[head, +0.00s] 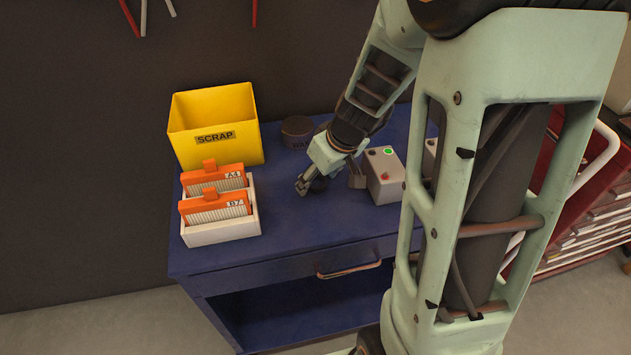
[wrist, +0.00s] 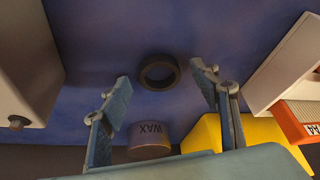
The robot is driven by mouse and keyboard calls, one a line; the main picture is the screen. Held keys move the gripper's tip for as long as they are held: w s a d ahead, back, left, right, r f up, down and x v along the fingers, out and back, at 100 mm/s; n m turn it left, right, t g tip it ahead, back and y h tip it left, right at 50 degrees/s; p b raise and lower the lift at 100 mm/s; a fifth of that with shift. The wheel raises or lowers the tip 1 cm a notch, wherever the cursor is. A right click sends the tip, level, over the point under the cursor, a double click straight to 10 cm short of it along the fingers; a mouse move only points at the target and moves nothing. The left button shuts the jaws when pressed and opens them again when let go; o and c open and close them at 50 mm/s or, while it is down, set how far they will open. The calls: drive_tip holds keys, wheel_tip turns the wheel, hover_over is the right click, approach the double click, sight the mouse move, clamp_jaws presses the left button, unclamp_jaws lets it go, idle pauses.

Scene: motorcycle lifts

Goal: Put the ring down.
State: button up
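A dark ring (wrist: 159,86) lies flat on the blue cart top, seen in the wrist view between and just beyond my two fingertips. My gripper (wrist: 163,77) is open, with a visible gap between each finger and the ring. In the head view my gripper (head: 303,187) is low over the blue cart (head: 285,222), right of the white card rack. The ring is mostly hidden or too dark to make out clearly there.
A yellow SCRAP bin (head: 215,137) and a white rack (head: 222,232) with orange-topped cards A4 and B7 stand left. A WAX tin (head: 298,132) is behind my gripper. A grey box with a green light (head: 383,176) stands close on the right. The cart's front middle is clear.

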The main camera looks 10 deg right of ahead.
drive_tip(key=c, duration=1.3)
